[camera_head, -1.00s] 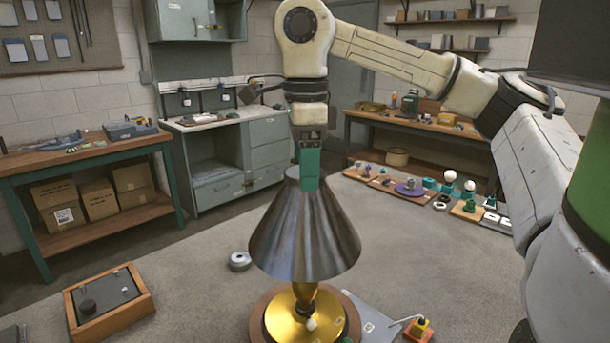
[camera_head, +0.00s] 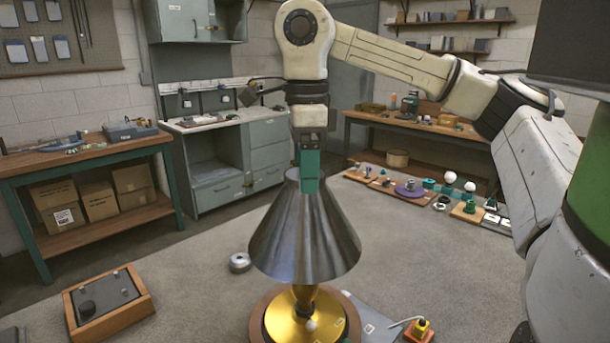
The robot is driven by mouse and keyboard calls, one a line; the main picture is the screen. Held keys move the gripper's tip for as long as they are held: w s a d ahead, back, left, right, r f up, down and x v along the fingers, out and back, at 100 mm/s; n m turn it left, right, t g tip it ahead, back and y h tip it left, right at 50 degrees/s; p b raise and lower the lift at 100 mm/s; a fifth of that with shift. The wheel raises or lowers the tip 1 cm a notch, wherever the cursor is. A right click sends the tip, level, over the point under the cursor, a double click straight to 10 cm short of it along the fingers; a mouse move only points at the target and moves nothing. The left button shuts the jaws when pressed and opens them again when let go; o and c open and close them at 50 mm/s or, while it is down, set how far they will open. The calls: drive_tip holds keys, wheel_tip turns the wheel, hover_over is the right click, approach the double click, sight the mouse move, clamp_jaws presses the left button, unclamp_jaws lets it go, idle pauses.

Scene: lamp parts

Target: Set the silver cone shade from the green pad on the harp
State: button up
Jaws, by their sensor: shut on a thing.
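The silver cone shade (camera_head: 305,235) is upright in the middle of the view, wide end down, over the brass lamp base (camera_head: 290,324). My gripper (camera_head: 309,184) points straight down and is shut on the shade at its narrow top. The shade covers the upper part of the lamp, so the harp is hidden. I cannot tell whether the shade rests on the harp or hangs from my gripper. The green pad cannot be made out.
A wooden box with a dark top (camera_head: 108,303) is at the lower left. A yellow and red switch (camera_head: 419,329) with a white cord is at the lower right. Lamp parts on boards (camera_head: 410,188) line the back right.

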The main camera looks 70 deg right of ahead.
drive_tip(key=o, duration=1.8)
wheel_tip(320, 180, up, 11)
drive_tip(key=shift+f, duration=0.1)
